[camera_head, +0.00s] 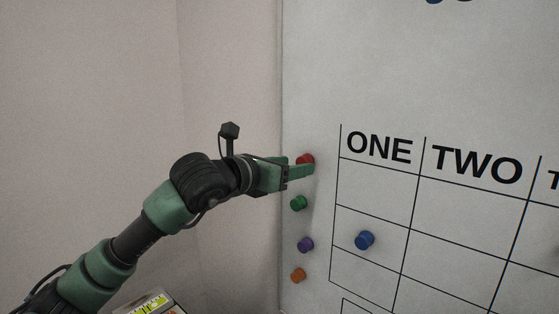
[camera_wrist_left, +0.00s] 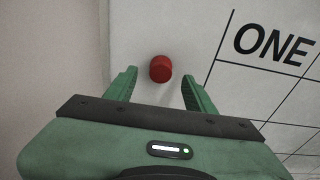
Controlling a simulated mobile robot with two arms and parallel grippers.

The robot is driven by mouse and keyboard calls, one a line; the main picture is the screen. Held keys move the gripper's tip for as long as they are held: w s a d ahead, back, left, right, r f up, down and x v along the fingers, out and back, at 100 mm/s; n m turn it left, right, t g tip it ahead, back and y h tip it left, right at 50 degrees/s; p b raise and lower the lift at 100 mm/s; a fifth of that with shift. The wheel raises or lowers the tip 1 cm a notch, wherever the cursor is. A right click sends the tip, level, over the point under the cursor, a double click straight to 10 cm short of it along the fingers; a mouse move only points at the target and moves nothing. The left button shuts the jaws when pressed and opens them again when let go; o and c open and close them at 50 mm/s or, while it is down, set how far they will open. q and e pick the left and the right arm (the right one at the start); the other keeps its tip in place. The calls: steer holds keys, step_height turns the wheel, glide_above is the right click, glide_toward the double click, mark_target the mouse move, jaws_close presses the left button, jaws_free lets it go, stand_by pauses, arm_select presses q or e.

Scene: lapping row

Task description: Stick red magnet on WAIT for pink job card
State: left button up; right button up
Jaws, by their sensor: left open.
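The red magnet (camera_head: 306,159) sticks to the white board (camera_head: 400,80) near its left edge, at the top of a column of magnets. My left gripper (camera_head: 303,170) is at it, partly covering it in the head view. In the left wrist view the red magnet (camera_wrist_left: 160,69) lies between the tips of the open fingers (camera_wrist_left: 158,85), with a gap on each side. The board's grid shows the headings ONE (camera_head: 379,148) and TWO (camera_head: 477,165). No WAIT heading and no pink job card are in view. My right gripper is not in view.
Below the red magnet are a green magnet (camera_head: 298,203), a purple magnet (camera_head: 306,245) and an orange magnet (camera_head: 298,275). A blue magnet (camera_head: 364,240) sits in the ONE column. A plain wall (camera_head: 100,100) stands left of the board.

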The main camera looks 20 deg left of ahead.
arm_select(q)
steer(key=shift+p+x, duration=0.35)
steer(key=shift+x, duration=0.65)
steer(key=shift+w+d, duration=0.1)
steer(key=shift+w, duration=0.15)
steer(key=shift+f, duration=0.1)
jaws_close()
steer(key=shift+s, duration=0.1)
steer(key=shift+f+b+v, duration=0.2)
steer(key=shift+b+v, duration=0.75)
steer(key=shift+v, duration=0.35)
steer(key=shift+s, duration=0.1)
